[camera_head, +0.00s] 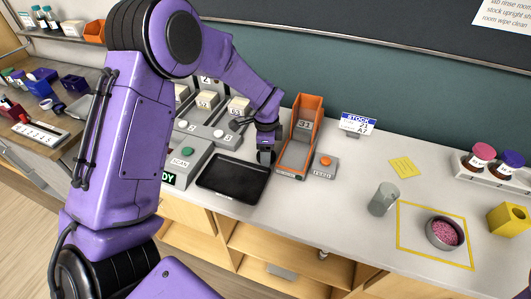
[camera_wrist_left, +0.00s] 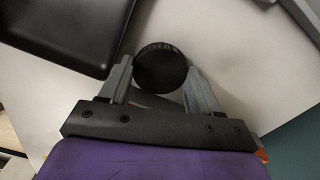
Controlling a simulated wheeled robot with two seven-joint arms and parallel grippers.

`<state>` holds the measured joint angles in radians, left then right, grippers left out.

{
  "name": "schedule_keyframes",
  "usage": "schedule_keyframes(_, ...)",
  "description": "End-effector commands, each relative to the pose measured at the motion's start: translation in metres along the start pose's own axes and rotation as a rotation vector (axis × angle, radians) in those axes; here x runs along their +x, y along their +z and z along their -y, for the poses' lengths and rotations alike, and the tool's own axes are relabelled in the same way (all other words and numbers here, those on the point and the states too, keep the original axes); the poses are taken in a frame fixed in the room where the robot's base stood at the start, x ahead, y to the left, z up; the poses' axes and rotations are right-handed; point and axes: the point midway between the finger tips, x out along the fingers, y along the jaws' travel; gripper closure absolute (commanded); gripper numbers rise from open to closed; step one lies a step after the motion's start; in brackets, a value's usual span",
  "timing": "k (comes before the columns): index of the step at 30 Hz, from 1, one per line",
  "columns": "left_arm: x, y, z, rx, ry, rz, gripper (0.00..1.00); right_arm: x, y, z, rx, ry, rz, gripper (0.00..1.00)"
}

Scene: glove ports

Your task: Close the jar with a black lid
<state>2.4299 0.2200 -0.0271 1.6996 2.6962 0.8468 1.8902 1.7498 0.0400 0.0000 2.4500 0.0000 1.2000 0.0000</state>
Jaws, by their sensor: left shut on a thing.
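My left gripper (camera_head: 265,156) is low over the white counter, between the black tray and the orange chute. In the left wrist view its two grey fingers (camera_wrist_left: 160,75) are shut on a round black lid (camera_wrist_left: 160,66) with a ridged edge. A round, open-topped jar (camera_head: 444,233) with pink bits inside stands within a yellow outlined square at the right of the counter, well away from the gripper. No lid is on it. My right gripper is not in view.
A black tray (camera_head: 233,178) lies left of the gripper, and an orange chute (camera_head: 301,138) stands right of it. A grey cup (camera_head: 383,199) stands near the yellow square. A yellow block (camera_head: 508,220) and lidded jars (camera_head: 482,156) are at far right.

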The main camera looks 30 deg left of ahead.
Motion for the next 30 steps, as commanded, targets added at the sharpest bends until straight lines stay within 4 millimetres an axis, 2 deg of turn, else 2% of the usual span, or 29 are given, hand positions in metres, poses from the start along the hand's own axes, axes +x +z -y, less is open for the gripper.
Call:
schedule_keyframes(4, -0.009, 0.000, 0.001, 0.000, -0.002, -0.002, 0.70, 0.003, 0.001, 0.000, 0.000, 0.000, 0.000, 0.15)
schedule_keyframes(8, -0.030, 0.000, 0.001, 0.000, -0.004, -0.003, 0.70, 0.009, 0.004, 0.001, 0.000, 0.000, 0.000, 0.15)
schedule_keyframes(11, -0.047, -0.004, -0.017, 0.002, -0.004, -0.004, 0.70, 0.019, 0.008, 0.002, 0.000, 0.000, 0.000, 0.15)
schedule_keyframes(16, -0.088, -0.011, -0.050, 0.002, -0.006, -0.004, 0.70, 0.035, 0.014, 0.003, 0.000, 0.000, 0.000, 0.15)
schedule_keyframes(22, -0.107, -0.021, -0.096, 0.002, -0.004, 0.000, 0.70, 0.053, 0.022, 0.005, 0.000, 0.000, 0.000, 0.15)
schedule_keyframes(23, -0.122, -0.022, -0.103, 0.002, 0.003, -0.001, 0.70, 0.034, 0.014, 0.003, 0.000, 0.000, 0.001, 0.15)
schedule_keyframes(24, -0.126, -0.024, -0.109, 0.003, 0.003, 0.000, 0.70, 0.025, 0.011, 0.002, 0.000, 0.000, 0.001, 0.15)
schedule_keyframes(30, -0.132, -0.029, -0.132, 0.001, 0.003, 0.000, 0.70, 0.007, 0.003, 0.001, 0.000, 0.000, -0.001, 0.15)
